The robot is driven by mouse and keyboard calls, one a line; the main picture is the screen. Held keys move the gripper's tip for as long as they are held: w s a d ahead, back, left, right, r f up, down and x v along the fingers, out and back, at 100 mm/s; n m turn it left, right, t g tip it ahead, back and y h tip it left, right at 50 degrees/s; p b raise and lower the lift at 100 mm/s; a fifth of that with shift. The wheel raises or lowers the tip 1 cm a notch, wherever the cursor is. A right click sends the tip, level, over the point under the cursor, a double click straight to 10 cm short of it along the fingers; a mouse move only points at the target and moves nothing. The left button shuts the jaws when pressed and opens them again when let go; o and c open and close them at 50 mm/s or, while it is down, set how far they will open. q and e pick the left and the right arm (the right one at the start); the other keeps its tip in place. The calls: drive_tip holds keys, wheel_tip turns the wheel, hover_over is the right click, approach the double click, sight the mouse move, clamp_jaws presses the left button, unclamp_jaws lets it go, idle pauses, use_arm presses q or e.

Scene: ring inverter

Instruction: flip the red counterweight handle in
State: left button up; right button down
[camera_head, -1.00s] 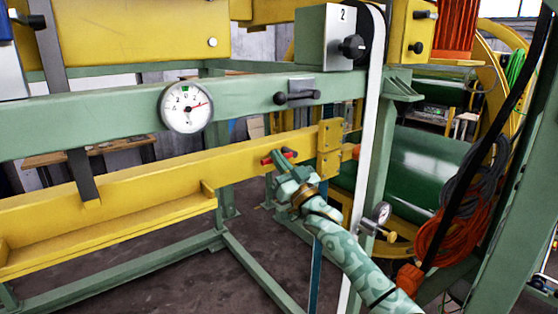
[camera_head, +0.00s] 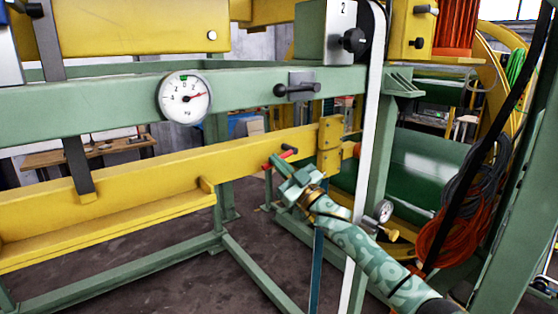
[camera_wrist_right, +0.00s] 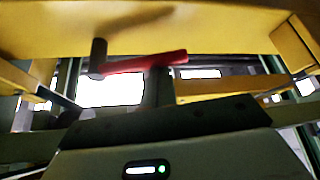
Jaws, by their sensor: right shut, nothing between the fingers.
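The red counterweight handle (camera_head: 289,152) is a short red bar under the yellow beam, left of the yellow end plates. My right gripper (camera_head: 275,161) is shut and empty, with its fingertips in front of the bar and hiding its middle. In the right wrist view, the red handle (camera_wrist_right: 145,62) lies nearly level beneath the yellow beam, beside a dark round pin (camera_wrist_right: 98,58) at its left end. A dark finger of mine rises close below the bar; I cannot tell whether it touches. My left gripper is not in view.
The yellow beam (camera_head: 120,190) runs above and left of the handle. A green crossbar carries a round dial (camera_head: 184,97) and a dark lever (camera_head: 298,89). A white strap (camera_head: 369,130) hangs to the right, near my forearm. A small gauge (camera_head: 384,211) sits beside the forearm.

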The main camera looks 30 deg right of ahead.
drive_tip(key=d+f+n+g+y+b, duration=0.2)
drive_tip(key=d+f+n+g, duration=0.1)
drive_tip(key=n, duration=0.6)
drive_tip(key=d+f+n+g+y+b, duration=0.1)
drive_tip(key=d+f+n+g+y, duration=0.1)
drive_tip(key=n+g, duration=0.3)
drive_tip(key=shift+w+d+f+n+b, duration=0.35)
drive_tip(key=shift+d+n, duration=0.35)
drive_tip(key=shift+n, duration=1.4)
drive_tip(key=shift+s+f, duration=0.1)
